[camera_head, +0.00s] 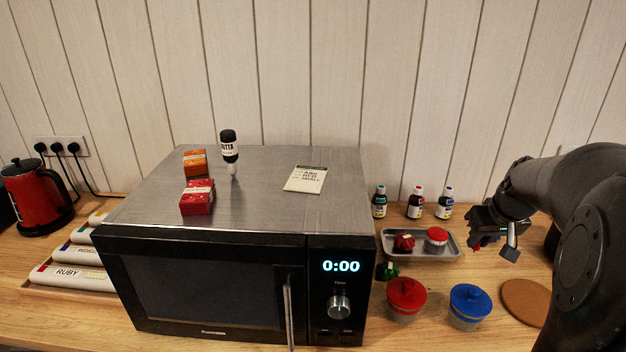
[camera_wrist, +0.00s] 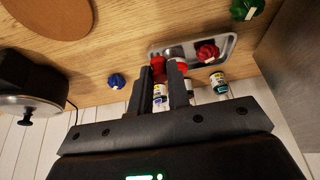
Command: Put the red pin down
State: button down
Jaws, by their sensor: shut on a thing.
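My gripper (camera_head: 484,238) is at the right, above the counter just right of the metal tray (camera_head: 456,256). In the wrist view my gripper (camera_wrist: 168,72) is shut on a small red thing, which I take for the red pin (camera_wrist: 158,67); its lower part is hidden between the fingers. A bit of the red pin (camera_head: 477,245) also shows below the jaws in the head view. A similar red piece (camera_head: 404,242) lies in the tray beside a red-lidded jar (camera_head: 437,237). I cannot tell how high the held pin is above the counter.
A blue piece (camera_wrist: 117,81) lies on the counter near the wall; a green one (camera_head: 388,270) is beside the microwave (camera_head: 205,285). Several dropper bottles (camera_head: 415,204) stand behind the tray. Red (camera_head: 406,296) and blue (camera_head: 469,303) lidded pots and a cork mat (camera_head: 526,301) are in front.

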jog(key=w+a+r+n+y, duration=0.1)
jog(key=w+a+r+n, duration=0.1)
jog(key=w+a+r, duration=0.3)
jog(key=w+a+r+n, duration=0.2)
jog(key=w+a+r, duration=0.3)
jog(key=a, duration=0.8)
jog(key=w+a+r+n+g+y, duration=0.1)
jog(key=w+a+r+n, duration=0.2)
jog(key=a+r, duration=0.6)
jog(key=shift+w+r+y, duration=0.25)
jog(key=shift+w+y, duration=0.05)
jog(key=shift+w, duration=0.7)
jog(key=s+a+r+n, duration=0.1)
jog(key=a+r+n, duration=0.15)
jog(key=a, duration=0.35)
jog(key=s+a+r+n, duration=0.1)
jog(key=s+a+r, duration=0.1)
jog(key=a+r, duration=0.35)
jog(key=shift+m+g+y, duration=0.25)
jog(key=shift+g+y, duration=0.15)
jog(key=a+f, duration=0.2)
jog(key=a, duration=0.2)
jog(key=w+a+f, duration=0.1)
jog(key=a+f, duration=0.2)
jog(key=a, duration=0.1)
jog(key=a+f, duration=0.3)
jog(key=a, duration=0.2)
jog(key=shift+w+a, duration=0.1)
jog(key=shift+w, duration=0.05)
jog(key=shift+f, duration=1.95)
